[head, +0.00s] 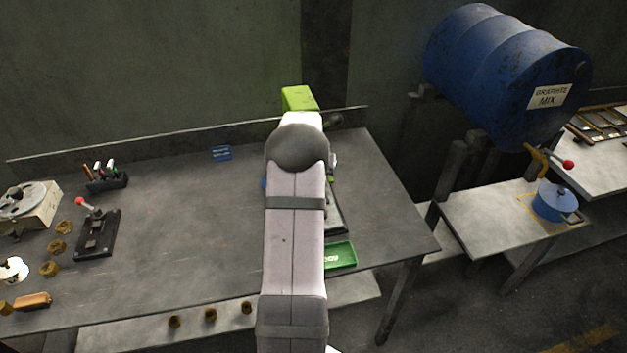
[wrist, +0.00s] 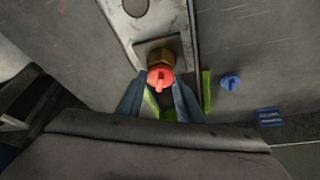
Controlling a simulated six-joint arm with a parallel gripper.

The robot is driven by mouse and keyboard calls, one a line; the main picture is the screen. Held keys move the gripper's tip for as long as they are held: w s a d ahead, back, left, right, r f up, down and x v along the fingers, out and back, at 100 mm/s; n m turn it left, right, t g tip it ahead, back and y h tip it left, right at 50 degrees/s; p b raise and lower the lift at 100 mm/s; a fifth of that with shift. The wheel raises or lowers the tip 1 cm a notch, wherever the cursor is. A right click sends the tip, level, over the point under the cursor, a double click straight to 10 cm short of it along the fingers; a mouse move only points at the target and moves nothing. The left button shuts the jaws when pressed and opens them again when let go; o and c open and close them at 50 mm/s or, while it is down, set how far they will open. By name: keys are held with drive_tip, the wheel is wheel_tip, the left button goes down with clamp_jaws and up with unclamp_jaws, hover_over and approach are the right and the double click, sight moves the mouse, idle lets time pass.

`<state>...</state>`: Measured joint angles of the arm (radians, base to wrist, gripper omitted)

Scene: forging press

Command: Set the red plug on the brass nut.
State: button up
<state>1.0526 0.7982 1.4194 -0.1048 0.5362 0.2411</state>
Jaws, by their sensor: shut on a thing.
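In the wrist view my gripper (wrist: 159,84) is shut on the red plug (wrist: 160,77), with a finger on each side of it. The brass nut (wrist: 156,56) sits on a dark square pad on a pale metal plate, just beyond the plug. The plug overlaps the nut's near edge in this view; I cannot tell whether they touch. In the head view my arm hides the gripper, the plug and this nut.
A blue plug (wrist: 230,82) and a green strip (wrist: 206,90) are to the right of my gripper. A green tray (head: 340,256) lies at the bench's right front. A lever fixture (head: 98,234) and several loose brass nuts (head: 58,246) are at left. The bench's middle is clear.

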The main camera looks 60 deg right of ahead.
drive_tip(key=shift+f, duration=0.15)
idle(0.3)
drive_tip(key=o, duration=0.7)
drive_tip(key=shift+o, duration=0.2)
drive_tip(key=p+v, duration=0.3)
drive_tip(key=v, duration=0.4)
drive_tip(key=shift+p, duration=0.3)
drive_tip(key=shift+r+p, duration=1)
drive_tip(key=shift+r, duration=0.55)
